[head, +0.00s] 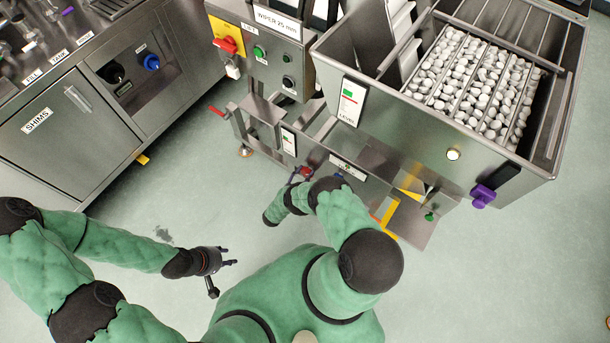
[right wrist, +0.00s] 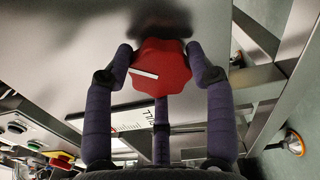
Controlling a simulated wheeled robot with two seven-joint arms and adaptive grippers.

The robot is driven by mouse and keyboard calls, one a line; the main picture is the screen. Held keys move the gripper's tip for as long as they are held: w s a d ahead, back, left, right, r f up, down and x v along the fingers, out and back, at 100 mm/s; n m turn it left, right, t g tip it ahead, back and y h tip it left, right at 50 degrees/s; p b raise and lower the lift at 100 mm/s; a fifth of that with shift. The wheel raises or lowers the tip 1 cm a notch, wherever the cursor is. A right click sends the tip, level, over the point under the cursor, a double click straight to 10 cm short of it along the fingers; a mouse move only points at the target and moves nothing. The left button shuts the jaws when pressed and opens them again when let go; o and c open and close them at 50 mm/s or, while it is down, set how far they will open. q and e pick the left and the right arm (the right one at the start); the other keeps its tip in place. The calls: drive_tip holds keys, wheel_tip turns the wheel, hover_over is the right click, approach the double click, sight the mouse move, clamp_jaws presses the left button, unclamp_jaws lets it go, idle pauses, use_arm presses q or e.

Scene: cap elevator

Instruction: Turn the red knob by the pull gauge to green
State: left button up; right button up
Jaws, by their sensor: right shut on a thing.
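The red knob (right wrist: 168,85) is a lobed disc with a white pointer line. It fills the middle of the right wrist view, and the line points left and slightly up. My right gripper (right wrist: 165,60) has its purple fingers around the knob, shut on it. In the head view a bit of the red knob (head: 305,171) shows beside my right gripper (head: 298,178). The pull gauge (right wrist: 132,118) is a white scale lettered PULL, partly hidden behind the fingers. Its reading cannot be made out. My left gripper (head: 222,272) is open and empty above the floor.
A hopper of white caps (head: 480,80) with a LEVEL gauge (head: 351,102) stands at the upper right. A control box (head: 262,50) with a red and yellow switch is left of it. A steel cabinet (head: 75,125) stands at the left.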

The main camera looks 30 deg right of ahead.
drive_tip(key=m, duration=0.6)
drive_tip(key=shift+m, duration=0.3)
drive_tip(key=m, duration=0.5)
drive_tip(key=shift+w, duration=0.1)
drive_tip(key=m, duration=0.6)
drive_tip(key=shift+r+m, duration=0.15)
drive_tip(key=shift+m, duration=0.15)
drive_tip(key=m, duration=0.5)
drive_tip(key=shift+m, duration=0.3)
drive_tip(key=shift+d+r, duration=0.1)
drive_tip(key=o, duration=1.1)
drive_tip(key=shift+o, duration=0.3)
